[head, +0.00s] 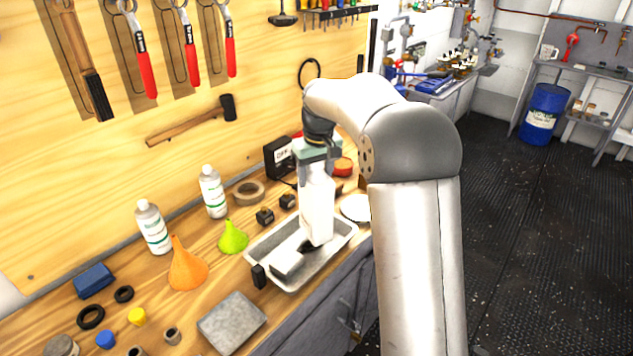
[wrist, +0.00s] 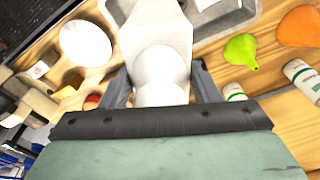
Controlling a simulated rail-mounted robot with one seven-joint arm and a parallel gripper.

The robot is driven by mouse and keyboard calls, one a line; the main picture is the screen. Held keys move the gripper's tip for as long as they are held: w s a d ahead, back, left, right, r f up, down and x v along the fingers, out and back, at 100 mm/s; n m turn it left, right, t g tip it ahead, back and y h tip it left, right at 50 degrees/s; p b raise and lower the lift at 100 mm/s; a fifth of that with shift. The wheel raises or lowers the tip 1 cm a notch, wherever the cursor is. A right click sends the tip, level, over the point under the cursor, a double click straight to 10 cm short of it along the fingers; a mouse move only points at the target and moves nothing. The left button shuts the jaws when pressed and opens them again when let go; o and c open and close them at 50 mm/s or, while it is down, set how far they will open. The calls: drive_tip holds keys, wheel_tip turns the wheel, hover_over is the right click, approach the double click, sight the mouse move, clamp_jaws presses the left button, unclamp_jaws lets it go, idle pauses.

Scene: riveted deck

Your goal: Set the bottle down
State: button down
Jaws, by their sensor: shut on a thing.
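A white bottle (head: 317,212) stands upright in my gripper (head: 318,165), which is shut on its upper part. The bottle's lower end is over the inside of a metal tray (head: 340,239); I cannot tell whether it touches the tray floor. In the wrist view the bottle (wrist: 160,72) sits between the two grey fingers of my gripper (wrist: 160,90). The tray (wrist: 238,17) also shows at the top of that view. Its floor under the bottle is partly hidden.
A green funnel (head: 233,238), an orange funnel (head: 186,268) and two white bottles (head: 153,228) stand left of the tray. A grey block (head: 231,322) lies in front. A white plate (head: 355,207) is at the right.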

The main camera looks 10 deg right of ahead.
drive_tip(key=shift+w+d+f, duration=0.15)
drive_tip(key=shift+w+f, duration=0.15)
drive_tip(key=shift+w+f+p, duration=0.15)
drive_tip(key=shift+f+p, duration=0.2)
drive_tip(key=shift+f, duration=1.4)
drive_tip(key=shift+f, duration=0.15)
drive_tip(key=shift+c, duration=2.4)
unclamp_jaws()
